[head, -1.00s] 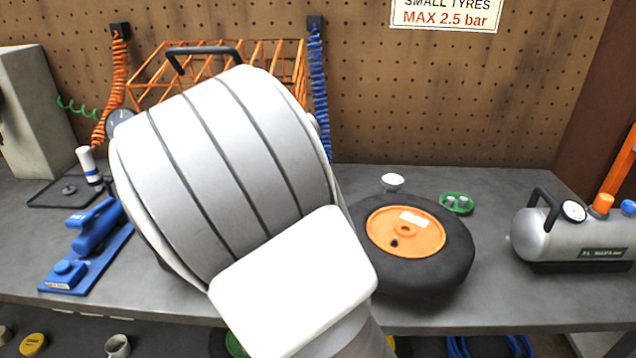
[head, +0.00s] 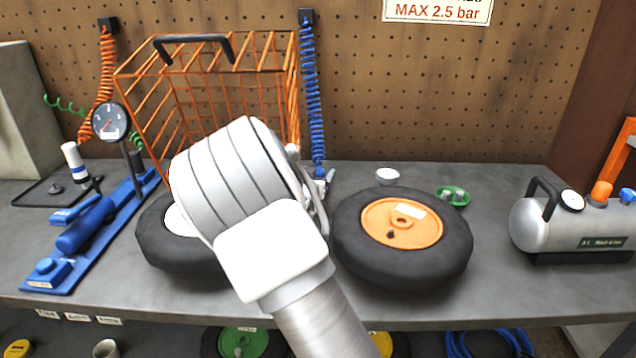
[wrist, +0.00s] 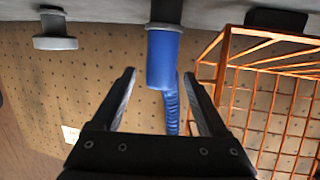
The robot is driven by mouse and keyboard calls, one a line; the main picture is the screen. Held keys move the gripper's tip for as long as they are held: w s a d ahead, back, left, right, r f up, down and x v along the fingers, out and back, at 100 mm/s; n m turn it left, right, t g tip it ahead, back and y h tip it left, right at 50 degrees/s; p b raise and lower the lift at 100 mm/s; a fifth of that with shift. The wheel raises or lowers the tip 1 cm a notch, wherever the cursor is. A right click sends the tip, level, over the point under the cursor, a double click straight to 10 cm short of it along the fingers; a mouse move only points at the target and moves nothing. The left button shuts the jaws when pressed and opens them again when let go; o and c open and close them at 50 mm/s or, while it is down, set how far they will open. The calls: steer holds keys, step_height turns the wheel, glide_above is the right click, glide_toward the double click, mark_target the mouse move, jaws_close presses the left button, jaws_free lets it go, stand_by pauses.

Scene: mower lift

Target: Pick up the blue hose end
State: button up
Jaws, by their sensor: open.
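The blue coiled hose (head: 312,100) hangs down the pegboard from a black bracket. Its blue end (wrist: 163,55) is a smooth cylinder in the wrist view, with a dark fitting (wrist: 166,12) at the picture's top. My gripper (wrist: 163,76) is open and empty, its two black fingers pointing at the hose end. The hose end appears between the fingertip lines, with gaps on both sides; whether it lies between the fingers or beyond them I cannot tell. In the head view my arm mostly hides the gripper, close to the hose's lower end.
An orange wire cage (head: 135,80) stands close beside the hose, also in the wrist view (wrist: 232,85). Another tyre (head: 160,250) is partly behind my arm. A silver tank (head: 540,228) stands far right.

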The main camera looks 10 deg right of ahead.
steer(key=shift+w+d+f, duration=0.1)
steer(key=shift+w+d, duration=0.15)
steer(key=shift+w, duration=0.2)
jaws_close()
